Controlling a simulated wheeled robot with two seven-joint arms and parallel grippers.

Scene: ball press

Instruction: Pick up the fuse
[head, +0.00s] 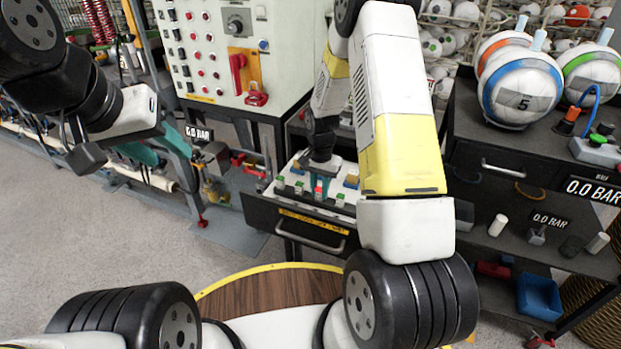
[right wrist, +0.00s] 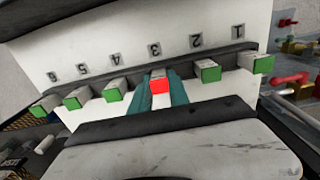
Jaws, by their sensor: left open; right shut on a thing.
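The fuse (right wrist: 160,86) has a red end and a pale body. It sits at the slot marked 3 in the right wrist view, between several similar fuses with green ends. The red end also shows in the head view (head: 319,189). My right gripper (right wrist: 163,94) has its teal fingers on both sides of the red-ended fuse and is shut on it. The fuse is in line with the row; I cannot tell whether it is still seated in its slot. My left gripper (head: 122,150) is open and empty at the left, beside the control cabinet, away from the fuses.
The white fuse panel (head: 290,205) lies on a dark drawer unit (head: 300,228). A control cabinet (head: 236,50) stands behind it. At the right, a dark bench (head: 500,150) carries balls (head: 522,86) and gauges. Open floor (head: 110,260) lies at the left.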

